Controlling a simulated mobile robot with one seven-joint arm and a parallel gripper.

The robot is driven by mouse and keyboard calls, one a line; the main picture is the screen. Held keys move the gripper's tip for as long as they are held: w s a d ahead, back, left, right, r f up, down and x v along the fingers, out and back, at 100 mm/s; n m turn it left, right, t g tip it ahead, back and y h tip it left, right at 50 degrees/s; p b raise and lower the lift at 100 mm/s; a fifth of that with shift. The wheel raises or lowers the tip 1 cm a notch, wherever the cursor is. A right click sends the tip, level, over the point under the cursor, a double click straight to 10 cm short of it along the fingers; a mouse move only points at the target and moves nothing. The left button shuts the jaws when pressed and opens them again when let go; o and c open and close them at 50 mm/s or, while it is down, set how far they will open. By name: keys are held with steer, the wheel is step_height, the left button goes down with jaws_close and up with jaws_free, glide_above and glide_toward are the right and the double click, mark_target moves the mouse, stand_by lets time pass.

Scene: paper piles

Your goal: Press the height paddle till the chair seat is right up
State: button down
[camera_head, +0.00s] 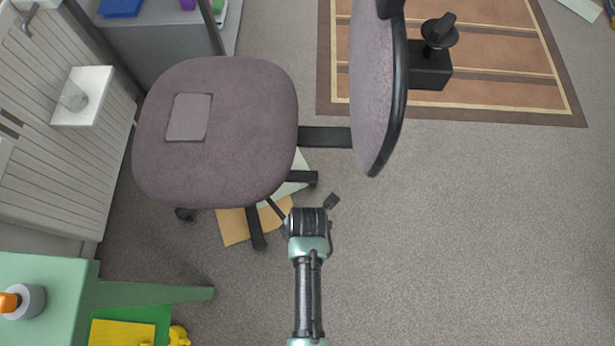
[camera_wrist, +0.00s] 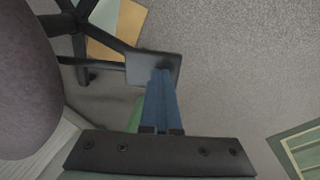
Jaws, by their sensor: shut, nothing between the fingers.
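The office chair's purple-grey seat (camera_head: 235,165) fills the upper left of the head view, with a square patch on it. The seat's edge (camera_wrist: 28,85) shows at the left of the wrist view. The height paddle (camera_wrist: 142,69) is a dark flat plate on a thin rod coming from under the seat. In the head view the rod (camera_head: 277,209) runs behind my gripper (camera_head: 308,222), which hides the paddle. In the wrist view my gripper (camera_wrist: 163,76) is shut and empty, its blue fingertips over the paddle's right part. I cannot tell whether they touch it.
The backrest (camera_head: 370,90) stands right of the seat. Chair legs (camera_head: 257,228) and loose papers (camera_head: 233,226) lie below. A green table (camera_head: 60,285) is at lower left and a radiator (camera_head: 50,180) at far left. A rug (camera_head: 500,110) lies upper right; carpet at right is clear.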

step_height(320, 180, up, 10)
steer(key=s+d+p, duration=0.1)
steer(key=p, duration=0.2)
steer(key=shift+s+f, duration=0.2)
steer(key=shift+f, duration=0.05)
steer(key=shift+d, duration=0.15)
stand_by(0.9)
